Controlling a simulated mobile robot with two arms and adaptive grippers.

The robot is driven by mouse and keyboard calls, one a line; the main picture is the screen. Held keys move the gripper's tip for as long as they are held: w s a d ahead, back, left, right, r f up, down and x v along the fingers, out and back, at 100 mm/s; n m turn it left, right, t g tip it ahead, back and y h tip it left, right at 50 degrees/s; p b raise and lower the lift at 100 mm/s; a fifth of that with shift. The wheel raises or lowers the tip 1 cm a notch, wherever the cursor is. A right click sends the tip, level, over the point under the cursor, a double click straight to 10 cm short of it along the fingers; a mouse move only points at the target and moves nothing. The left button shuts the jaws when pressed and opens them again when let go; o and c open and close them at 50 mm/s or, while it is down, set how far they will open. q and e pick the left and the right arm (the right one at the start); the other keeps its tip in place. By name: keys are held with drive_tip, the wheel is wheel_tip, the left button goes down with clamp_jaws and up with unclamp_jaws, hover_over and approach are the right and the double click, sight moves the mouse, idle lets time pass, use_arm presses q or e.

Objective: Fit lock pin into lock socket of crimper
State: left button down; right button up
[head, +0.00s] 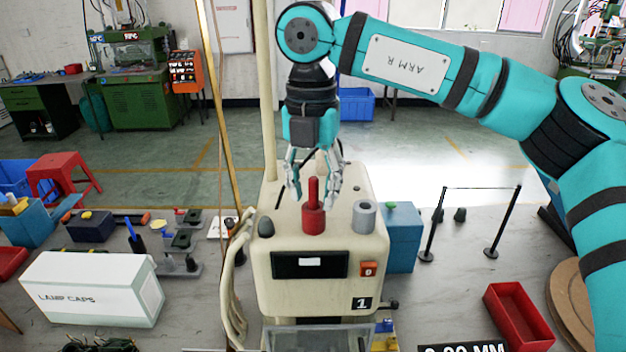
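The crimper (315,275) is a cream machine marked 1 in the middle of the head view. On its top stands an upright red pin with a thicker red base (313,219), which looks like the lock pin. To its right on the same top is a grey cylinder (364,217) with a dark hole, which looks like the lock socket. My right gripper (314,200) points down over the crimper top. Its fingers are spread, one on each side of the red pin, with gaps showing. Whether the pin is exactly between them in depth is unclear. My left gripper is not visible.
A dark knob (265,227) sits at the left of the crimper top. A blue box (402,238) stands right of the crimper, near black posts (427,240). A white lamp-caps box (92,288) is at left, a red tray (517,317) at right. Cream hoses hang on the crimper's left side.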

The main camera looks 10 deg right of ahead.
drive_tip(key=shift+r+p, duration=0.3)
drive_tip(key=shift+r+b, duration=0.3)
drive_tip(key=shift+b, duration=0.1)
wheel_tip(320, 180, up, 10)
drive_tip(key=shift+a+b, duration=0.15)
drive_tip(key=shift+b, duration=0.2)
drive_tip(key=shift+r, duration=0.55)
